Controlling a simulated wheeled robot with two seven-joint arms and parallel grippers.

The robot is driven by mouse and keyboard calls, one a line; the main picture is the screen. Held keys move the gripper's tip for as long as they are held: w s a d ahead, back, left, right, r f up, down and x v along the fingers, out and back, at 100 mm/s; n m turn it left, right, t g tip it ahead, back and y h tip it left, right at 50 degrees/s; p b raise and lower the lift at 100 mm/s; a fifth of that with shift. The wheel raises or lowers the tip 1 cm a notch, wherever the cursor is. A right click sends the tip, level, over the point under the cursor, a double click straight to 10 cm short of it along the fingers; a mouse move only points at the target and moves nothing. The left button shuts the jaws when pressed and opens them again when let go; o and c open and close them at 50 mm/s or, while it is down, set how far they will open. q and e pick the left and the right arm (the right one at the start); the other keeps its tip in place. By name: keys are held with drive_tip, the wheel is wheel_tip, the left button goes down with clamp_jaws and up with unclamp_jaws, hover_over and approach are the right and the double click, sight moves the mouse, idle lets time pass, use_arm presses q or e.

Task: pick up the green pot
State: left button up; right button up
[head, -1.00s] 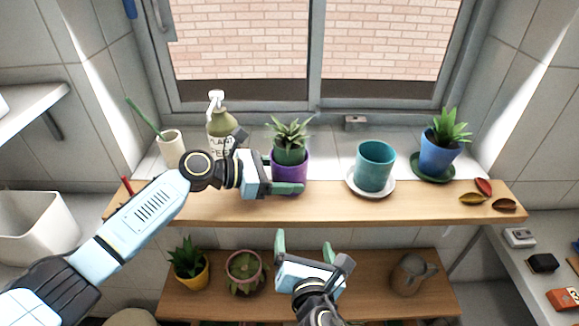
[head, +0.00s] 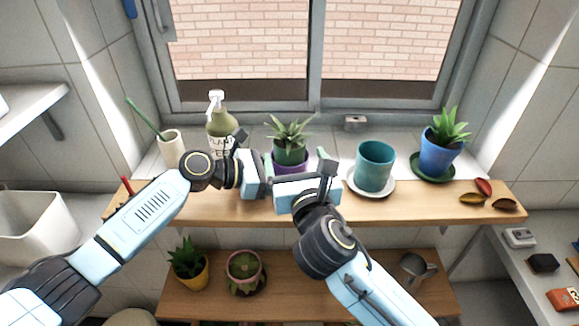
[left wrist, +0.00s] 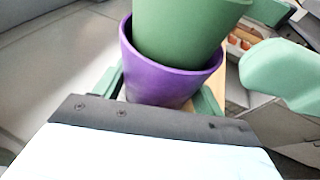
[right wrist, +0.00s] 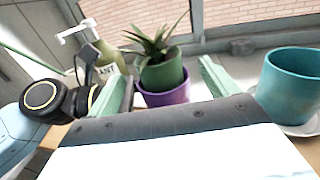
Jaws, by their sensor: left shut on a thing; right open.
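The green pot (head: 290,155) holds a spiky plant and sits inside a purple pot (head: 287,168) on the wooden sill shelf. In the left wrist view the green pot (left wrist: 185,30) rises out of the purple pot (left wrist: 165,80). My left gripper (left wrist: 158,93) is shut on the purple pot, a finger on each side; its fingertips are mostly hidden in the head view. My right gripper (head: 297,164) is open and empty in front of the pots. In the right wrist view the green pot (right wrist: 162,76) stands beyond and between its open fingers.
A plant-feed bottle (head: 221,118) and a white cup (head: 172,147) stand left of the pots. A teal pot (head: 375,166) on a saucer and a blue pot (head: 438,152) stand right. My two grippers are very close together. The lower shelf (head: 330,290) holds more pots.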

sight(290, 146)
drive_tip(key=shift+w+a+f, duration=0.1)
drive_tip(key=shift+w+a, duration=0.1)
drive_tip(key=shift+w, duration=0.7)
drive_tip(key=shift+w+a+f, duration=0.1)
drive_tip(key=shift+w+a, duration=0.15)
drive_tip(key=shift+w, duration=0.7)
drive_tip(key=shift+w+a, duration=0.2)
drive_tip(key=shift+w, duration=0.7)
drive_tip(key=c, duration=1.6)
